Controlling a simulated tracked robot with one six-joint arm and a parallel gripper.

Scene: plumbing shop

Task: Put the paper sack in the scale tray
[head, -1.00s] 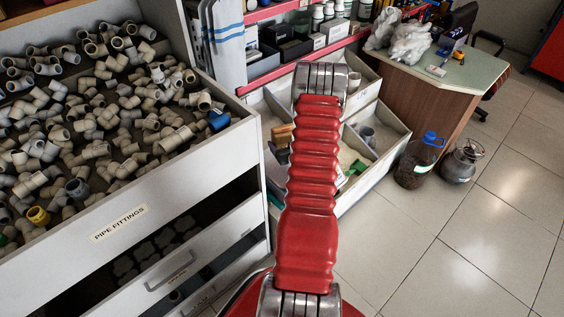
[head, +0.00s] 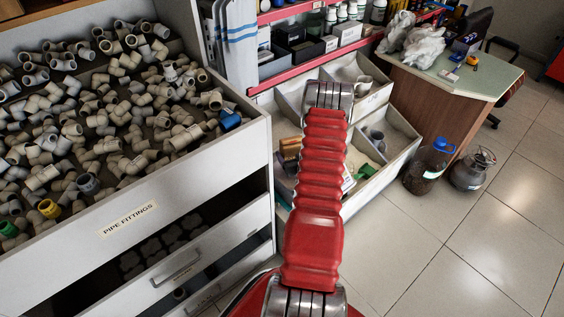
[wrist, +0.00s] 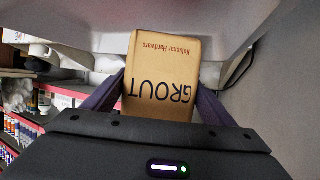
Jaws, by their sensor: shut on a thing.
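The paper sack (wrist: 160,70) is tan, with "GROUT" in dark letters and smaller red print, both upside down in the wrist view. My gripper (wrist: 158,98) is shut on it, with one dark finger on each side of the sack. The sack sticks out beyond the fingers. In the head view my red arm hides the gripper and the sack. I cannot make out a scale tray for certain in either view.
A pale grey panel (wrist: 235,30) lies close past the sack. A drawer of pipe fittings (head: 200,208) stands at left. Open bins (head: 400,152) are behind my arm. A desk (head: 450,105), a blue-capped jug (head: 425,170) and clear floor (head: 480,250) are at right.

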